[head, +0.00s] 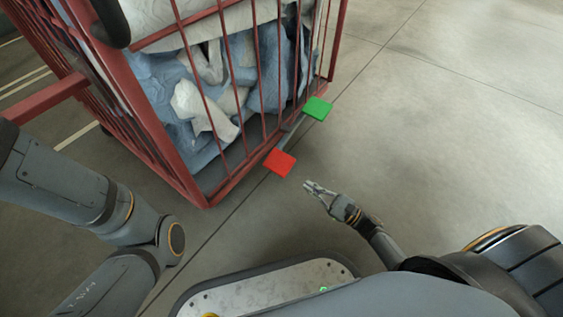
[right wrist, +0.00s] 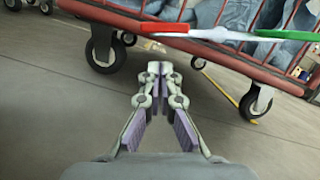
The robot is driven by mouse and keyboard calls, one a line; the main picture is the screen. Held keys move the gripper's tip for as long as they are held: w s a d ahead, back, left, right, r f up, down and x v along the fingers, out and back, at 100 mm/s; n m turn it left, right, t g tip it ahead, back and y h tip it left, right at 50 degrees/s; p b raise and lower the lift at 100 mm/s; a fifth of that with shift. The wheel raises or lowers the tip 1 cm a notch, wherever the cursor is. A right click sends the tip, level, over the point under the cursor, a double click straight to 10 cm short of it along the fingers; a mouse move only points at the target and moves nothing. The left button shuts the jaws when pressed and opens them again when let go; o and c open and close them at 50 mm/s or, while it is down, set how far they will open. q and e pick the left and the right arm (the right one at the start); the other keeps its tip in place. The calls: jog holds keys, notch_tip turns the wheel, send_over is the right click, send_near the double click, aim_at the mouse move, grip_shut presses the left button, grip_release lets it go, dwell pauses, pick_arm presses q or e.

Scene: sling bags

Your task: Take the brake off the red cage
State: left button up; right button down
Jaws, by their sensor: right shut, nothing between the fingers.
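The red cage (head: 172,148), a barred trolley full of blue and white cloth, stands at the upper left of the head view. Low on its near side is a bar with a red pedal (head: 280,162) and a green pedal (head: 317,108). In the right wrist view the red pedal (right wrist: 163,28) and green pedal (right wrist: 283,34) run across the top, with dark wheels below the frame. My right gripper (head: 308,187) is shut and empty, just below and right of the red pedal and apart from it. My left gripper is out of view.
Open grey floor (head: 450,110) lies to the right of the cage. Other wheeled things (right wrist: 30,6) show at the top left of the right wrist view. A dark object (head: 110,22) is at the cage's upper edge in the head view.

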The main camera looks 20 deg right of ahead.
jog(key=b+x, duration=0.4)
jog(key=x, duration=0.6)
jog(key=shift+a, duration=0.1)
